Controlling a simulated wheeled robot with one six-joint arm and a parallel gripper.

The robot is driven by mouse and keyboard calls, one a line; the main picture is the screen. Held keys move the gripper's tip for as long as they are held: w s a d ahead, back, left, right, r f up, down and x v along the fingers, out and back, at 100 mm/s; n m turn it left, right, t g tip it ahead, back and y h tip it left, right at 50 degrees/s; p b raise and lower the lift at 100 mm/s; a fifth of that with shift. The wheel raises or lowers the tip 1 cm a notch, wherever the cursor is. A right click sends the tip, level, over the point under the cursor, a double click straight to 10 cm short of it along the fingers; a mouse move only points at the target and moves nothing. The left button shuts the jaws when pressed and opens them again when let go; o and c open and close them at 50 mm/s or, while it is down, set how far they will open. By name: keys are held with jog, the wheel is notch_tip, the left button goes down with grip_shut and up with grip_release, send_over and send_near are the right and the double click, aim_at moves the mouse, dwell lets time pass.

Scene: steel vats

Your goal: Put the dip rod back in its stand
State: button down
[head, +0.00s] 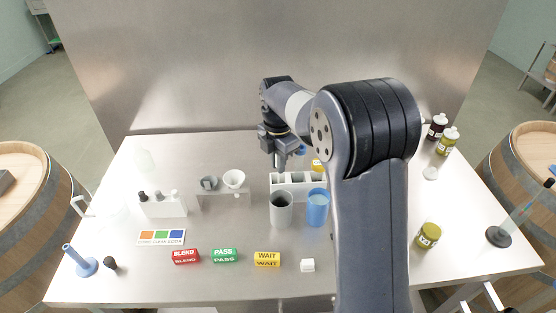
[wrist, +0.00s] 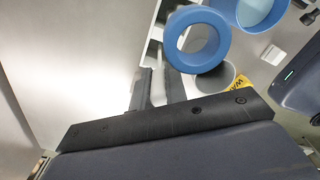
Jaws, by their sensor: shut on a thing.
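My gripper (head: 281,157) is above the back middle of the table, over the white rack. In the wrist view its fingers (wrist: 158,88) are close together, and the grip itself is mostly hidden. A blue ring-shaped end (wrist: 179,43) shows just beyond the fingertips, and a bit of blue (head: 301,150) shows beside the gripper in the head view. It appears to be part of the held dip rod; its shaft is not clearly visible. A blue upright tube on a round base (head: 82,263), at the table's front left, looks like the stand. It appears empty.
A white rack (head: 276,181), a grey cup (head: 281,210) and a blue cup (head: 318,208) stand near the gripper. A white bottle holder (head: 163,208) and funnel rack (head: 222,199) lie left. Coloured blocks (head: 186,256) line the front. A black stopper (head: 110,263) is beside the blue tube.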

jog(key=c, duration=1.3)
grip_release()
jog(key=shift+c, duration=0.2)
notch_tip(320, 180, up, 11)
jog(key=shift+f+b, duration=0.1)
jog(key=shift+b, duration=0.25)
notch_tip(320, 180, down, 10)
jog(key=shift+f+p, duration=0.1)
jog(key=shift+p, duration=0.25)
jog(key=shift+r+p, duration=0.9)
jog(key=shift+r, duration=0.35)
